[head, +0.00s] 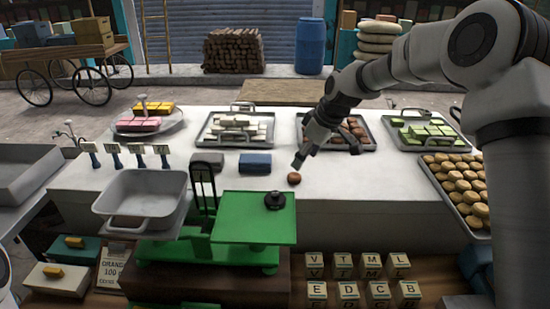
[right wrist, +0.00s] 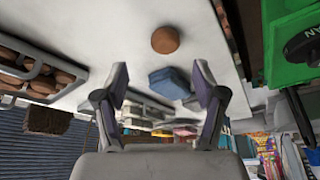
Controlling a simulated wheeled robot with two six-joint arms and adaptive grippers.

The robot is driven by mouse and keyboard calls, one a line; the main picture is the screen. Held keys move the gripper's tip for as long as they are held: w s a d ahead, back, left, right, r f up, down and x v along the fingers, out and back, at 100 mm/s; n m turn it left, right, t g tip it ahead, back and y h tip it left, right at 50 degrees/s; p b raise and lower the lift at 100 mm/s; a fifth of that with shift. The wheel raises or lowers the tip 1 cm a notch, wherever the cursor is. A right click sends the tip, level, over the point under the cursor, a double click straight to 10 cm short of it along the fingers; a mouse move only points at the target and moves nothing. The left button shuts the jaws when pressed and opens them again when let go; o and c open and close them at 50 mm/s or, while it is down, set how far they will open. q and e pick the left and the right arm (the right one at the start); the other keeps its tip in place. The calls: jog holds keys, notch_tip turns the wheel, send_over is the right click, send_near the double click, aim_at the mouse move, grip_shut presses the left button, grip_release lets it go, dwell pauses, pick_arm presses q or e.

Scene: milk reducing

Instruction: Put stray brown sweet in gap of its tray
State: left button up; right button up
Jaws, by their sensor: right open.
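The stray brown sweet (head: 294,178) is round and lies on the white counter near its front edge. In the right wrist view the sweet (right wrist: 165,40) sits beyond my fingertips, roughly centred between them. My right gripper (head: 300,158) is open and empty, just above and behind the sweet, with fingers apart in the right wrist view (right wrist: 160,80). The brown sweets' tray (head: 374,146) is behind and right of it, partly hidden by my right arm. The tray also shows in the right wrist view (right wrist: 42,85). I cannot make out its gap. My left gripper is out of view.
Green scales (head: 250,225) with a black weight (head: 275,200) stand in front of the sweet. A blue box (head: 255,164) is to its left. Trays of white (head: 206,141), green (head: 403,145) and tan sweets (head: 440,187) flank the area. Counter right of the sweet is clear.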

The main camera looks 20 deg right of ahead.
aim_at(296, 176)
jog(key=shift+w+a+f, duration=0.1)
jog(key=shift+w+a, duration=0.05)
jog(key=shift+a, duration=0.1)
jog(key=shift+s+a+f+p, duration=0.25)
jog(key=shift+s+f+p, duration=0.55)
jog(key=shift+p, duration=0.45)
jog(key=w+f, duration=0.2)
jog(key=f, duration=0.1)
jog(key=w+f+p, duration=0.1)
jog(key=shift+a+f, duration=0.2)
jog(key=shift+a, duration=0.05)
jog(key=shift+w+f, duration=0.1)
jog(key=shift+a, duration=0.1)
jog(key=shift+s+r, duration=0.25)
jog(key=shift+s, duration=0.15)
jog(key=c, duration=0.5)
jog(key=shift+s+r, duration=0.1)
jog(key=shift+s, duration=0.05)
jog(key=c, duration=0.6)
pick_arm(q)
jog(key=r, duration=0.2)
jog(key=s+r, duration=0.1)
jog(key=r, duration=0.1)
pick_arm(e)
jog(key=shift+o, duration=0.2)
